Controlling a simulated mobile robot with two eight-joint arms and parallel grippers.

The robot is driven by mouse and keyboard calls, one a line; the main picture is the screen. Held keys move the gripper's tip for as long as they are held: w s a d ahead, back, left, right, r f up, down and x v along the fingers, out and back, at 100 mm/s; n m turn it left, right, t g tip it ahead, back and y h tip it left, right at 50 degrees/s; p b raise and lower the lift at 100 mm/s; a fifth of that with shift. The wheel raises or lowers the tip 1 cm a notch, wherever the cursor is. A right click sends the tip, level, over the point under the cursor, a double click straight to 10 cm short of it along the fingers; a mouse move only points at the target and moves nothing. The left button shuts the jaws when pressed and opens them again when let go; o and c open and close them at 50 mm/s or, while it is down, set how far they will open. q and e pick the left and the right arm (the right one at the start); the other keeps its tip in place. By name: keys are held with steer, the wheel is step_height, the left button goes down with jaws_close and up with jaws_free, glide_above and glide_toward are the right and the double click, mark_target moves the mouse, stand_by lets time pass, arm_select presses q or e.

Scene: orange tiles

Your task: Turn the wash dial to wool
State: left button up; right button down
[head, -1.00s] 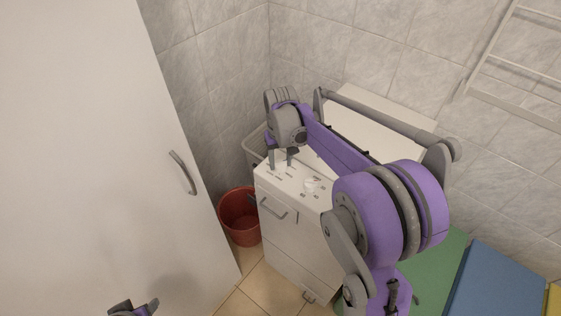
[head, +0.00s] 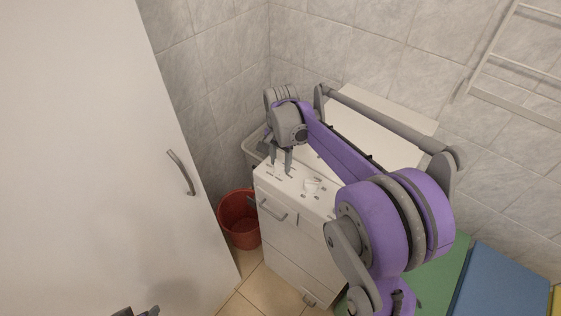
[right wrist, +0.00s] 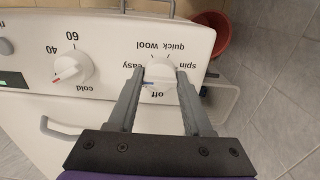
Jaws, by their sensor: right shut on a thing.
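The washing machine (head: 293,242) is white, with a control panel on its top front. The wash dial (right wrist: 160,72) is a round white knob with a blue mark. In the right wrist view, upside down, the labels off, easy, quick, wool and spin ring it; the mark points between off and easy. My right gripper (right wrist: 161,78) is shut on this dial, one finger at each side; in the head view (head: 282,170) it reaches down onto the panel. My left gripper (head: 135,312) is barely in view at the bottom edge.
A second white dial (right wrist: 73,69) with a red mark, labelled cold, 40 and 60, sits beside the wash dial. A red bucket (head: 238,222) stands left of the machine. A tall white cabinet (head: 90,150) fills the left. A basket (head: 252,147) stands behind.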

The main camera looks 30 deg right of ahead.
mark_target(280, 162)
steer(key=m, duration=0.6)
steer(key=shift+m, duration=0.3)
steer(key=m, duration=0.5)
steer(key=shift+b, duration=0.4)
steer(key=shift+m, duration=0.3)
steer(key=shift+c, duration=1.6)
jaws_free()
step_height(280, 162, up, 11)
steer(key=shift+p, duration=0.3)
